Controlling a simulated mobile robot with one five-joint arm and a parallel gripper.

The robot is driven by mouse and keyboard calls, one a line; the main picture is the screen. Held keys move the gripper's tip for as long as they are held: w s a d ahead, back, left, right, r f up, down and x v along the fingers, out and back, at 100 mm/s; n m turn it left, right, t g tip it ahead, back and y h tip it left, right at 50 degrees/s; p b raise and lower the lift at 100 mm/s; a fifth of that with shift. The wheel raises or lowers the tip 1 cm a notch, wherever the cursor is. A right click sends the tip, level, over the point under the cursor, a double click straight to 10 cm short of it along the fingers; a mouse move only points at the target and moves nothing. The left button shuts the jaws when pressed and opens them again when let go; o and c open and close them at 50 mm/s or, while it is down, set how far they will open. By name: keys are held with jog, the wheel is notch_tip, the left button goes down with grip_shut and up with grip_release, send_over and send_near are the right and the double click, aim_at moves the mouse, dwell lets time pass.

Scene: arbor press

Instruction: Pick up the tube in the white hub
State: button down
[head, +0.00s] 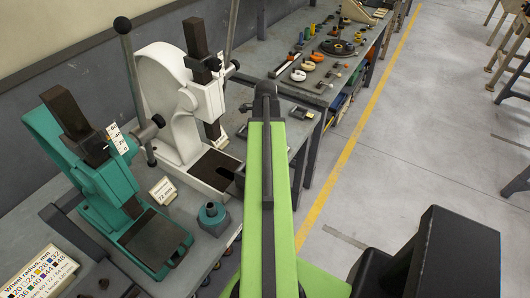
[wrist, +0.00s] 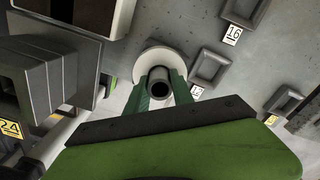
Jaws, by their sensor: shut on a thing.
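In the wrist view, the tube (wrist: 160,75) is a short grey cylinder with a dark open bore facing the camera. The white hub (wrist: 141,62) shows as a pale round disc around and beyond the tube. My gripper (wrist: 161,91) has its green fingers on both sides of the tube, shut on it. I cannot tell whether the tube still sits in the hub or is clear of it. In the head view, my green arm hides the gripper, tube and hub.
A teal press (head: 95,165) and a white press (head: 165,75) stand on the bench at left. Small grey trays (wrist: 210,67) with number tags lie right of the hub.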

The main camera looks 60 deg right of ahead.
notch_tip(320, 180, up, 18)
jog(key=p, duration=1.7)
jog(key=shift+f, duration=0.25)
